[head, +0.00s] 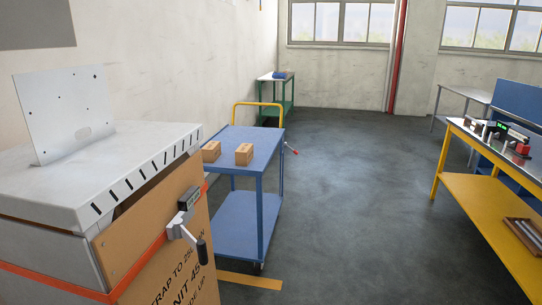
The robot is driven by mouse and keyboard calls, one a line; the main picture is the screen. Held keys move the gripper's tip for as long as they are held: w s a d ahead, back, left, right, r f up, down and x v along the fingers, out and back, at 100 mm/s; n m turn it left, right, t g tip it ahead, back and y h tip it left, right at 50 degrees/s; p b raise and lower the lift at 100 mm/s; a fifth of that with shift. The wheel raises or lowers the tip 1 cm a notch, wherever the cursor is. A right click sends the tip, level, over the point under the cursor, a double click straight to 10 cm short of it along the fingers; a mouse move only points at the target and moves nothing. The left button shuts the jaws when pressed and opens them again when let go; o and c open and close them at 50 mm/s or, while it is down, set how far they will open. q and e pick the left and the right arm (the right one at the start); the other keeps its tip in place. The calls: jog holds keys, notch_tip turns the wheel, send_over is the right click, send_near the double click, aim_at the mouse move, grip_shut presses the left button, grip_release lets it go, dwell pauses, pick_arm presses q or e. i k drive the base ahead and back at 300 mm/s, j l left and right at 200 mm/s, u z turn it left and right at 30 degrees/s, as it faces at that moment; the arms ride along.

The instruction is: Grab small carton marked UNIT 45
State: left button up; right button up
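Two small brown cartons sit apart on the blue top of a cart (232,138), a left carton (211,152) and a right carton (244,155). Any marking on them is too small to read. A much larger brown carton (140,250) stands in the left foreground, with partly hidden black print that seems to include "UNIT 45". An orange strap (150,252) with a grey lever buckle (188,218) crosses it. Neither of my grippers shows in the head view.
A grey metal cover with an upright plate (68,112) stands at the left foreground. The cart has a yellow handle. A green table (275,80) is at the back. A yellow-framed workbench (490,190) stands at right. The grey floor between is clear.

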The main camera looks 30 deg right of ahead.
aim_at(244, 154)
jog(key=z, duration=0.7)
jog(key=i+l+u, duration=0.35)
jog(key=i+l, duration=0.85)
jog(key=i, duration=0.5)
jog(key=i+l+u, duration=0.3)
jog(key=i+l, duration=1.2)
jog(key=l, duration=0.15)
